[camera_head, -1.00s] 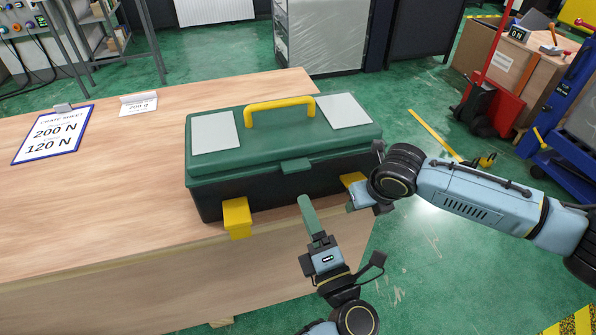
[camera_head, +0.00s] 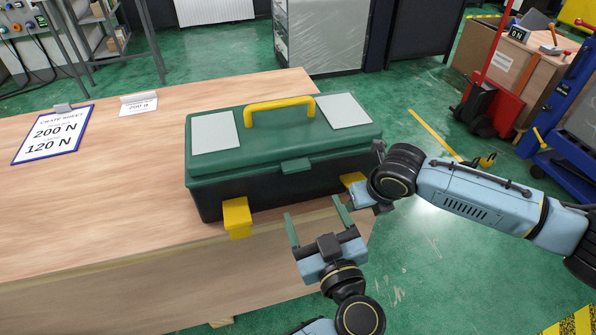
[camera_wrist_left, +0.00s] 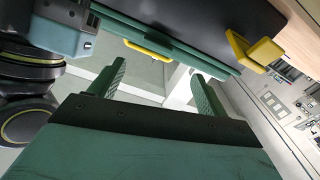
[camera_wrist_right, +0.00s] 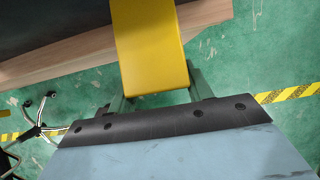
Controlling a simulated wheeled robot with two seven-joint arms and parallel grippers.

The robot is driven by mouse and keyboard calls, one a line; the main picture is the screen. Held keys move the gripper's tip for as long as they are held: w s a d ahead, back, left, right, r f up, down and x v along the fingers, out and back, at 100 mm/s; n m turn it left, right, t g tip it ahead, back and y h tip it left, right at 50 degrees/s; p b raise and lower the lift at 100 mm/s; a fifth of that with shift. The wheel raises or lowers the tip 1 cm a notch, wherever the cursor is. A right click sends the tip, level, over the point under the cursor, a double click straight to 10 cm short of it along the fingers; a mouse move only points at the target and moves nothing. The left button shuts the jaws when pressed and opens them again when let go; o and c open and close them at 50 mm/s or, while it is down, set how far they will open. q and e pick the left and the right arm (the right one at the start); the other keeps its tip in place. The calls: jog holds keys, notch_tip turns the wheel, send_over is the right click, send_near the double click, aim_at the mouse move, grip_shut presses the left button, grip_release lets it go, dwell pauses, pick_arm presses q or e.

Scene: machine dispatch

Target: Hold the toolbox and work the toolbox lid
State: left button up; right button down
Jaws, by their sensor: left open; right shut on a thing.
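The toolbox (camera_head: 285,192) stands at the table's edge, with a black body, a green lid (camera_head: 270,128) that is down, a yellow top handle (camera_head: 280,110) and a green front tab (camera_head: 296,166). A yellow side piece (camera_head: 237,217) sticks out at its front left. My right gripper (camera_head: 354,192) is shut on the front-right yellow piece (camera_wrist_right: 150,45). My left gripper (camera_head: 316,222) is open and empty, just in front of the toolbox and below the tab. In the left wrist view its fingers (camera_wrist_left: 155,85) are spread apart, with the yellow handle (camera_wrist_left: 149,49) beyond.
The wooden table (camera_head: 90,210) is clear to the left of the toolbox. A sheet in a blue frame (camera_head: 54,134) and a small card (camera_head: 138,104) lie at the back left. A red cart (camera_head: 490,100) and a blue rack (camera_head: 565,135) stand at the right.

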pick_arm(q)
jog(key=w+a+m, duration=0.2)
jog(key=w+a, duration=0.1)
jog(key=w, duration=0.8)
jog(key=shift+w+a+m, duration=0.15)
jog(key=shift+a+m, duration=0.05)
jog(key=shift+m, duration=0.1)
jog(key=shift+c, duration=0.2)
jog(key=c, duration=1.3)
jog(key=r, duration=0.3)
jog(key=w+r, duration=0.1)
jog(key=r, duration=0.2)
jog(key=w+r, duration=0.1)
jog(key=r, duration=0.3)
jog(key=shift+w+a, duration=0.15)
jog(key=shift+a, duration=0.15)
jog(key=shift+c, duration=0.3)
jog(key=w+r, duration=0.2)
jog(key=w+a+r, duration=0.1)
jog(key=w+r, duration=0.1)
jog(key=r, duration=0.1)
jog(key=w+a+r, duration=0.1)
jog(key=w+r, duration=0.1)
jog(key=r, duration=0.1)
jog(key=shift+r, duration=0.25)
